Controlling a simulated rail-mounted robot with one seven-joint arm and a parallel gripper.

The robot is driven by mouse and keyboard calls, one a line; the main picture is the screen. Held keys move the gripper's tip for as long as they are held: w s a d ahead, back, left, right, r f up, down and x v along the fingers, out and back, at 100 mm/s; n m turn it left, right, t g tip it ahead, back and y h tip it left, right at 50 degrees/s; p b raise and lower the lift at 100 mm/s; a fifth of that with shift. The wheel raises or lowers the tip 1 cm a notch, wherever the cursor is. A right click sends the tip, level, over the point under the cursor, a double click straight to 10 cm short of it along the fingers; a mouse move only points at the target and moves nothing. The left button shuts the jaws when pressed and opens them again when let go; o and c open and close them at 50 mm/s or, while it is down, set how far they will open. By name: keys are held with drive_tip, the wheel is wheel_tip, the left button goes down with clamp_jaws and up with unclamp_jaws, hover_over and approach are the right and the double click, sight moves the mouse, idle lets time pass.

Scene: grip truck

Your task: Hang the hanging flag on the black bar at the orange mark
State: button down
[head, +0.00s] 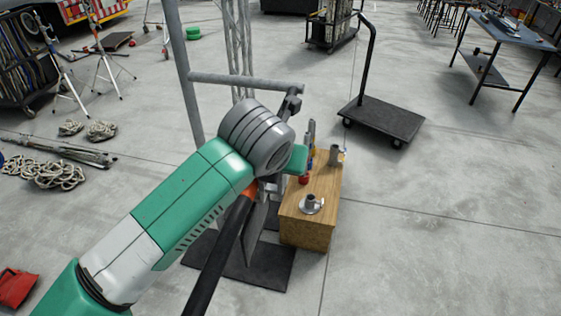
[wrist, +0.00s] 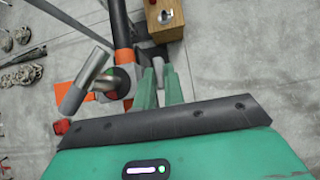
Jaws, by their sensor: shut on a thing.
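The black bar (head: 215,265) rises from the bottom of the head view, with its orange mark (head: 249,190) close to my gripper (head: 272,184). A thin dark grey panel, which looks like the hanging flag (head: 256,232), hangs below my gripper beside the bar. In the wrist view my gripper (wrist: 160,72) has its green fingers close together, just right of the bar (wrist: 118,20) and its orange band (wrist: 125,62). My gripper is shut on the flag, but the grip itself is mostly hidden. I cannot tell whether the flag touches the bar.
A wooden box (head: 325,215) with small items on top stands close on the right. A grey stand pole (head: 181,75) with a cross arm (head: 240,81) rises behind my arm. A grey cylinder (wrist: 76,92) is left of the fingers. Open floor lies farther right.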

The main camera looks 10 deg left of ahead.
drive_tip(key=shift+f+b, duration=0.45)
drive_tip(key=shift+f, duration=0.2)
drive_tip(key=c, duration=1.4)
unclamp_jaws()
drive_tip(key=shift+f, duration=0.1)
drive_tip(key=v, duration=0.7)
drive_tip(key=shift+s+r+p, duration=0.25)
drive_tip(key=shift+r+p, duration=0.1)
drive_tip(key=shift+p, duration=0.05)
